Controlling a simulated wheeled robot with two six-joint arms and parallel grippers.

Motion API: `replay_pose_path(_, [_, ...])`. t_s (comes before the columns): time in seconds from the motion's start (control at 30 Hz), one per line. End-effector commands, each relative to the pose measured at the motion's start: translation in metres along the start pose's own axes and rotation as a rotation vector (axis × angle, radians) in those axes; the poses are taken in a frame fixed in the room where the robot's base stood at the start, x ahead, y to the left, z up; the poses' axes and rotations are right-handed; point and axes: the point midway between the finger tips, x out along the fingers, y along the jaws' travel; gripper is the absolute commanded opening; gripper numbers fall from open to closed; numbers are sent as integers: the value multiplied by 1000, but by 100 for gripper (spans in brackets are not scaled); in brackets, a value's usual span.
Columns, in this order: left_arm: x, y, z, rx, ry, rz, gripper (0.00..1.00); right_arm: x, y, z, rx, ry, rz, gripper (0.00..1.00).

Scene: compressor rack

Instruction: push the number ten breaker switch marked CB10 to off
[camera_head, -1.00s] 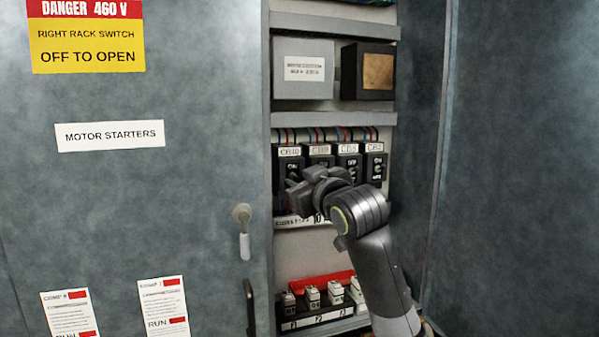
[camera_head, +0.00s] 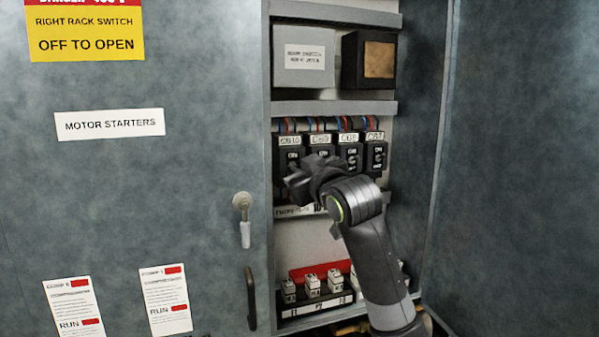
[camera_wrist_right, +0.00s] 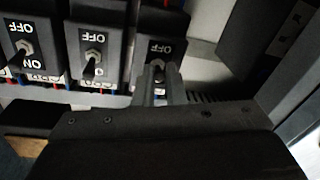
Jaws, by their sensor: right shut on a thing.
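The CB10 breaker (camera_head: 290,150) is the leftmost black breaker in the row in the head view. It also shows upside down in the right wrist view (camera_wrist_right: 165,22), as the rightmost one, with OFF legible. My right gripper (camera_head: 292,181) is in front of its lower half. In the right wrist view my right gripper (camera_wrist_right: 158,72) is shut on the CB10 switch lever, which the fingers mostly hide, so its exact position is unclear. My left gripper is not in view.
The neighbouring breakers CB9 (camera_head: 320,148), CB8 (camera_head: 350,150) and CB7 (camera_head: 376,150) stand close on the right. The cabinet door (camera_head: 150,210) with its handle is just left. Fuse blocks (camera_head: 312,287) sit below. A shelf edge (camera_head: 330,108) runs above.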

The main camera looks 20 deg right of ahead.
Motion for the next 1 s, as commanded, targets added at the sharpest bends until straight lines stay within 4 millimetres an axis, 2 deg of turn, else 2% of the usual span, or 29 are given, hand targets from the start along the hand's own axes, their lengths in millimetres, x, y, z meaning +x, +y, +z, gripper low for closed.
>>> replay_pose_path(0.1, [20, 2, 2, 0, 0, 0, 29, 0, -2, 8, -7, 56, 19, 0])
replay_pose_path(0.6, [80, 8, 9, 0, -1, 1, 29, 2, -5, 17, -38, 324, 105, 0])
replay_pose_path(0.77, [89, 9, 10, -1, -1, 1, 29, 3, -5, 16, -44, 378, 122, 0])
replay_pose_path(1.0, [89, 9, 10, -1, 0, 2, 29, 3, -4, 13, -46, 396, 127, 0])
